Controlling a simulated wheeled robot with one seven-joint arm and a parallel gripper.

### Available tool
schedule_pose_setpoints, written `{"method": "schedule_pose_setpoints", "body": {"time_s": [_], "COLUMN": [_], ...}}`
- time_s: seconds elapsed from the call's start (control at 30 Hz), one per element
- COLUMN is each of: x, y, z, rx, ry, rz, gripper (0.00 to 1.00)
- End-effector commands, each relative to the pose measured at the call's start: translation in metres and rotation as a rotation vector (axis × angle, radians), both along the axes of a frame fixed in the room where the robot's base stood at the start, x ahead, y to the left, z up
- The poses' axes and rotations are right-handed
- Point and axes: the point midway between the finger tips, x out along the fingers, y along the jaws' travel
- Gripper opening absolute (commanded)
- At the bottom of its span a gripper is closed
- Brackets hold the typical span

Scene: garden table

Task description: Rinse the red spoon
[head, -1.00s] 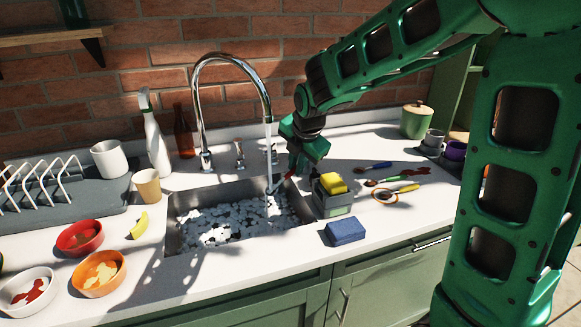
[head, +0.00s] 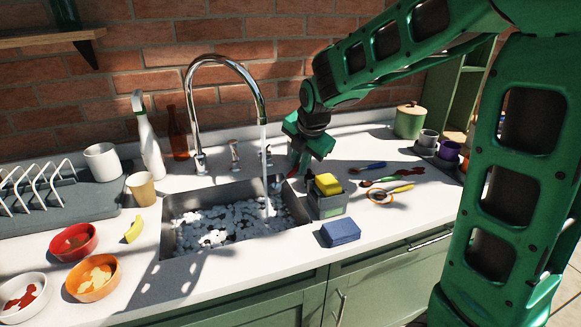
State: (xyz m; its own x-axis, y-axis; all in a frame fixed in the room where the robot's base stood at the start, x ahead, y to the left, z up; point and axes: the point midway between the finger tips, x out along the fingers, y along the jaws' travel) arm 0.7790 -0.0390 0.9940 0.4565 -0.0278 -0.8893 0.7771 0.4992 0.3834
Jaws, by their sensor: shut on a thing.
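My gripper (head: 298,162) is at the right rear edge of the sink (head: 170,232), tilted down. It is shut on the red spoon (head: 290,176), whose red handle shows only as a short piece below the jaws. The spoon's far end points left toward the water and is too small to make out well. The tall curved faucet (head: 192,105) runs a thin stream of water (head: 265,165) down into the white suds in the sink. The spoon appears just right of the stream.
A grey caddy (head: 328,205) with a yellow sponge (head: 327,184) stands close by at the sink's right edge. A blue sponge (head: 340,232) lies in front. Several utensils (head: 380,182) lie to the right. Bowls (head: 93,278), a cup (head: 141,188) and a dish rack (head: 60,205) stand left.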

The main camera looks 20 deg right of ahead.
Motion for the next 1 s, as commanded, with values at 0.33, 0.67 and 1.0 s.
{"method": "schedule_pose_setpoints", "body": {"time_s": [0.33, 0.67, 1.0], "x": [-0.014, -0.021, -0.021], "y": [-0.037, -0.053, -0.054], "z": [0.019, 0.027, 0.028], "rx": [0.001, 0.000, 0.000], "ry": [0.000, 0.001, 0.001], "rz": [-0.002, 0.000, 0.000], "gripper": [0.00, 0.00, 0.00]}}
